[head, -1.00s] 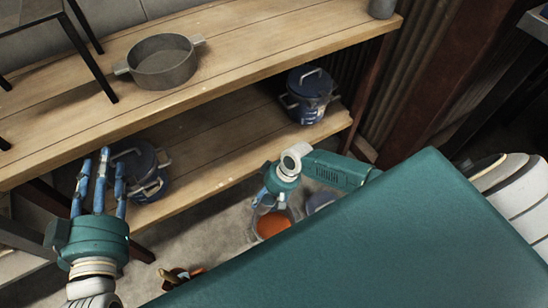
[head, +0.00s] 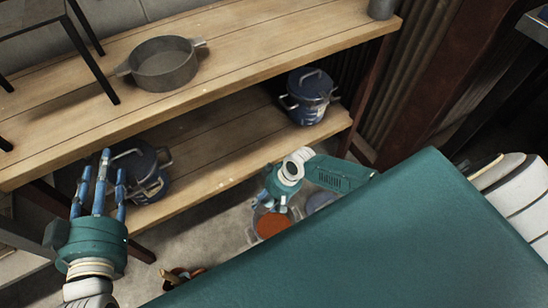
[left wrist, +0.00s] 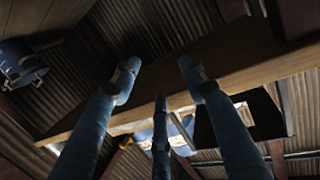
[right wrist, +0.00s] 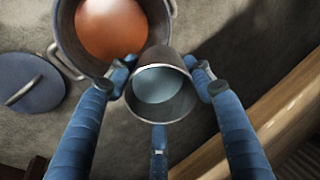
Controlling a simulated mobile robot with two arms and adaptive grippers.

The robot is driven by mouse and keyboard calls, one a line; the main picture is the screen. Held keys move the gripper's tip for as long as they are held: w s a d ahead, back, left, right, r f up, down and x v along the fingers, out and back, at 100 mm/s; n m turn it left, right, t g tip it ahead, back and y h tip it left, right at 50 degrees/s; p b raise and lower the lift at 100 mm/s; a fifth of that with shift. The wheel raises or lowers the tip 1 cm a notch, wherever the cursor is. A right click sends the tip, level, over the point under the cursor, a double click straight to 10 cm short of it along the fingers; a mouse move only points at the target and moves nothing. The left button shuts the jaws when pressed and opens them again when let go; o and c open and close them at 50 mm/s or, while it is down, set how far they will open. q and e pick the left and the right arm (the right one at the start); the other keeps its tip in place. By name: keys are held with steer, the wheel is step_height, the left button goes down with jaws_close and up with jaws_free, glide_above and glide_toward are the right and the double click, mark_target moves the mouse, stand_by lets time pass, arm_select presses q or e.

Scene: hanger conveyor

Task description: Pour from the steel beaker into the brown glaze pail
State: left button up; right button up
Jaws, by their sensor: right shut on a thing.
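The steel beaker (right wrist: 167,112) is held between the blue fingers of my right gripper (right wrist: 163,88), with pale blue-grey contents showing in its mouth. In the right wrist view it overlaps the near rim of an open pail (right wrist: 65,32) holding orange-brown glaze (right wrist: 110,28). No stream shows. The glaze also shows in the head view (head: 271,225), where my right gripper (head: 277,205) is over the pail's far side and the beaker is hard to make out. My left gripper (head: 103,178) is raised at the left, fingers spread and empty, also in the left wrist view (left wrist: 160,85).
A wooden shelf (head: 235,45) carries a grey pan (head: 166,68). Lidded blue pails stand on the lower board, at right (head: 311,95) and left (head: 143,172). A blue lid (right wrist: 30,82) lies on the floor beside the open pail. A container with tools (head: 180,277) stands front left.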

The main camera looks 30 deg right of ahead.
arm_select(q)
steer(key=shift+f, duration=0.2)
arm_select(e)
steer(key=shift+w, duration=0.1)
arm_select(q)
steer(key=f, duration=0.1)
steer(key=f+g, duration=0.1)
steer(key=shift+s+a+f, duration=0.15)
steer(key=shift+a+f, duration=0.15)
steer(key=shift+f, duration=0.05)
steer(key=shift+s+f+g+y, duration=0.15)
steer(key=shift+f+g+y, duration=0.15)
arm_select(e)
steer(key=shift+t, duration=0.3)
arm_select(q)
steer(key=shift+f, duration=0.1)
steer(key=shift+s+a+f+g+p, duration=0.15)
steer(key=shift+s+f+g+p, duration=0.15)
steer(key=shift+f, duration=0.3)
steer(key=shift+s+a+f+g+p, duration=0.1)
steer(key=shift+s+f+g, duration=0.1)
steer(key=shift+s+f, duration=0.25)
arm_select(e)
steer(key=shift+t, duration=0.5)
arm_select(q)
steer(key=shift+w+f, duration=0.1)
